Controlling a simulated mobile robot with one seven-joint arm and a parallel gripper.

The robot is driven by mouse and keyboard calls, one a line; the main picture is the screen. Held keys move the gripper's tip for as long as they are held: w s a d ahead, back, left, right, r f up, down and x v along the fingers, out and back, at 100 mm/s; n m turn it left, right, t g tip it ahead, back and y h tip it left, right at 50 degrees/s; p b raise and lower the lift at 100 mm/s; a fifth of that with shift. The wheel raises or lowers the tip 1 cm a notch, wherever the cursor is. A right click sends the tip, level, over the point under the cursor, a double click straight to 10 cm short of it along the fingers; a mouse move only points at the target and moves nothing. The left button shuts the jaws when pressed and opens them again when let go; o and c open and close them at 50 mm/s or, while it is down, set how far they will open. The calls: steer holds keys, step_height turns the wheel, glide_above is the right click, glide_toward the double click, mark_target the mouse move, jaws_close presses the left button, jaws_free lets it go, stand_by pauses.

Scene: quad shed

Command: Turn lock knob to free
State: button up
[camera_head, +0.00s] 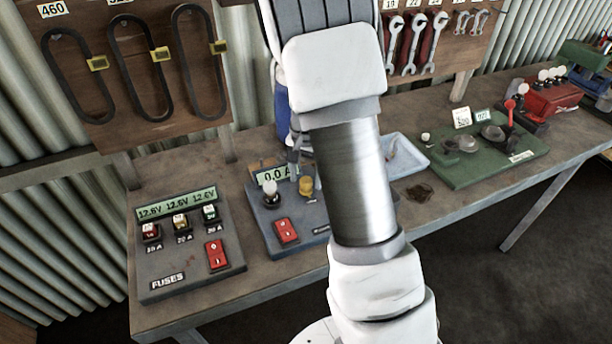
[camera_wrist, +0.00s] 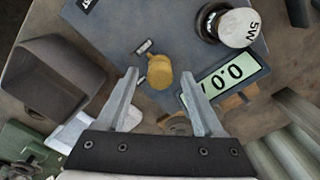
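A yellow knob (camera_head: 306,186) sits on a blue-grey panel (camera_head: 262,228) in the middle of the bench, right of a white bulb. In the wrist view the knob (camera_wrist: 158,79) shows from above with a small pointed tab, and two small labels lie beside it, too small to read. My gripper (camera_wrist: 159,74) is open, its two fingers on either side of the knob in the picture. I cannot tell how far above the knob the fingertips are, and no contact shows. In the head view my arm hides most of the gripper.
On the same panel are a display reading 0.0 (camera_wrist: 227,83), a bulb marked 5W (camera_wrist: 237,27) and a red switch (camera_head: 286,231). A fuse panel (camera_head: 190,247) stands left, a blue tray (camera_head: 407,160) and green panel (camera_head: 480,160) right.

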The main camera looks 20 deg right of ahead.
step_height(320, 180, up, 17)
steer(key=p, duration=0.1)
steer(key=shift+r, duration=0.2)
stand_by(0.4)
steer(key=shift+s, duration=0.1)
stand_by(0.3)
steer(key=s+a+r+n+t, duration=0.2)
steer(key=s+a+r+n, duration=0.1)
steer(key=s, duration=0.7)
steer(key=s+a+r+n+t, duration=0.3)
steer(key=s+a+n, duration=0.3)
steer(key=s, duration=0.5)
steer(key=shift+s+t, duration=0.3)
